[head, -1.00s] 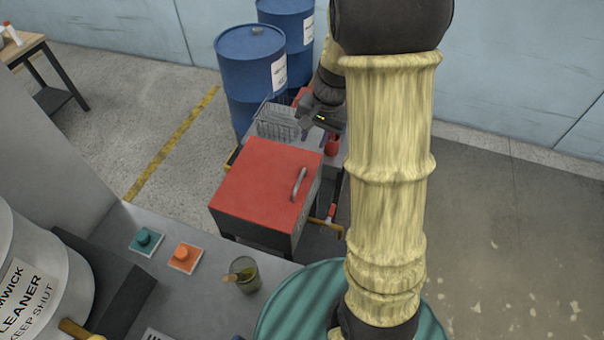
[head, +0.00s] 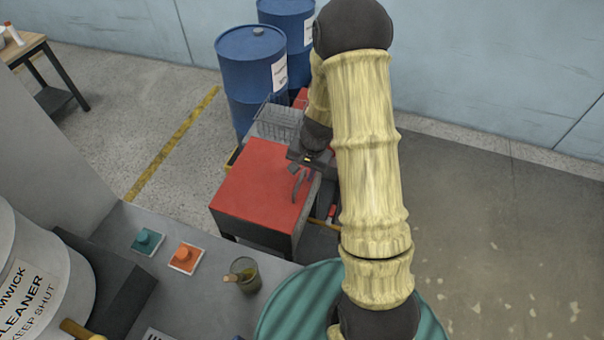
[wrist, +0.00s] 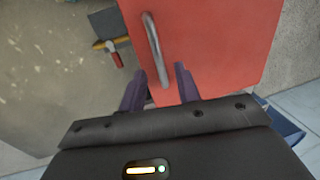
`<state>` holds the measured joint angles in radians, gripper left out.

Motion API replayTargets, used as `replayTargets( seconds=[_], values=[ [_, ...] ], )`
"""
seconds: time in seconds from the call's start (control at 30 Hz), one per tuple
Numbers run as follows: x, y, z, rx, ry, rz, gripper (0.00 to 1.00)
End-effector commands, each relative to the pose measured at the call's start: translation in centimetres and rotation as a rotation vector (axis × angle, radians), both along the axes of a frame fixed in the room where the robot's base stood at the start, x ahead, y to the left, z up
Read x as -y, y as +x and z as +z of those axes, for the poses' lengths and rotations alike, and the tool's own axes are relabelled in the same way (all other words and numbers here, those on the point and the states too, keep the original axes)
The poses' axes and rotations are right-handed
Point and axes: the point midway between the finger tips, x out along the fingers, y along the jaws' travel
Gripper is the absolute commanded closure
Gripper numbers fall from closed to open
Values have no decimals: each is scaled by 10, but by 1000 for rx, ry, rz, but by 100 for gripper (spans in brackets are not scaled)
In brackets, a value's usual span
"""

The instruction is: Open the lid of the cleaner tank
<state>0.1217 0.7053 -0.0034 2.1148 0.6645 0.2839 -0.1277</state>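The cleaner tank (head: 262,232) is a dark box with a flat red lid (head: 255,175), which lies shut. A grey bar handle (wrist: 153,45) stands on the lid near its right edge in the head view. My gripper (head: 299,172) is over the lid at the handle and partly hides it. In the wrist view my gripper (wrist: 160,72) is open, with its two dark fingers apart. The near end of the handle shows between the fingers. I cannot tell whether the fingers touch it.
A wire basket (head: 279,122) stands just behind the tank, with blue drums (head: 250,75) beyond. A red-handled tool (wrist: 116,58) lies beside the tank.

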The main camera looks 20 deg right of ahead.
Motion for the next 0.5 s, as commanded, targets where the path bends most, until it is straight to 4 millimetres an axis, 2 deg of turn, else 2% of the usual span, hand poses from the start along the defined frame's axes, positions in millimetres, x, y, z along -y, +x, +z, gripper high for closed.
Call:
replayTargets(
  seconds=[0.2, 0.5],
  values=[
    [-3, 2, -18, 0, 0, 0, 67],
    [-4, 3, -20, 2, 0, 2, 69]
  ],
)
